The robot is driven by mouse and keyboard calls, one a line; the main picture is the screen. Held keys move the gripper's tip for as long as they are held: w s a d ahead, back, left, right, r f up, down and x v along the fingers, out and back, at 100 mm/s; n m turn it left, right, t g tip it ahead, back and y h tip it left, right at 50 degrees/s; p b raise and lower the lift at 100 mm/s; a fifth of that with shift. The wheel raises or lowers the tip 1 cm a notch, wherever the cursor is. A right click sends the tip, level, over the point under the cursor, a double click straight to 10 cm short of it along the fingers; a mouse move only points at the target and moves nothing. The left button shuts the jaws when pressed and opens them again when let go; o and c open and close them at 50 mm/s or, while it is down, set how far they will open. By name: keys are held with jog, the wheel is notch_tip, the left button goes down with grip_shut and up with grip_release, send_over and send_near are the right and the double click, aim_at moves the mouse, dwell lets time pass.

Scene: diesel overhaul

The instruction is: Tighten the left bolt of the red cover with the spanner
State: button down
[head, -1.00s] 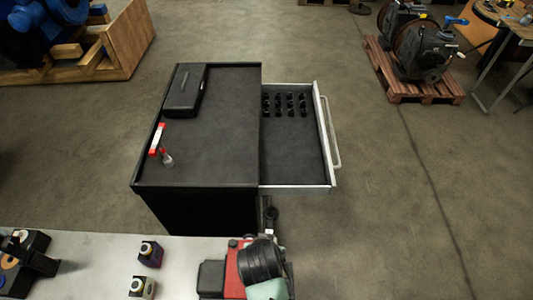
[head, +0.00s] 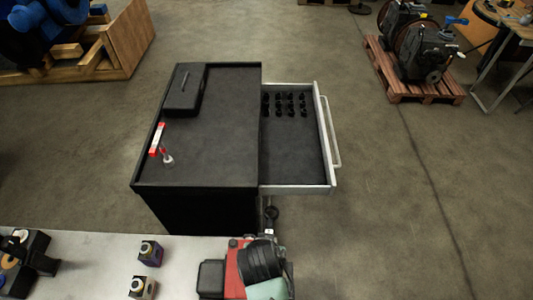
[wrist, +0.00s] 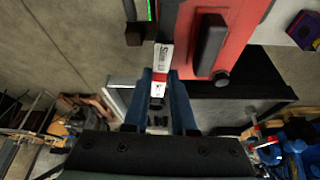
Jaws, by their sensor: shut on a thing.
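The red cover (wrist: 235,25) fills the upper right of the wrist view, with a black bar on it. A dark bolt head (wrist: 221,78) sits at its lower corner; I cannot tell whether this is the left bolt. My gripper (wrist: 160,75) has blue fingers shut on the spanner, whose white and red label (wrist: 162,60) shows between them, beside the cover's edge. In the head view, the dark ring end of the spanner (head: 271,213) sticks out past the bench edge. The red cover (head: 233,275) is partly hidden by my wrist. Spanner contact with a bolt cannot be made out.
A black tool cabinet (head: 225,130) stands beyond the bench, its drawer (head: 295,150) open to the right. A black case (head: 184,90) and a red and white item (head: 157,140) lie on it. Small blocks (head: 150,253) stand on the grey bench (head: 95,270).

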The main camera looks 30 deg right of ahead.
jog(key=shift+r, duration=0.15)
jog(key=shift+r, duration=1.65)
notch_tip(320, 180, up, 6)
jog(key=s+a, duration=0.2)
jog(key=s, duration=0.4)
jog(key=shift+s+a, duration=0.25)
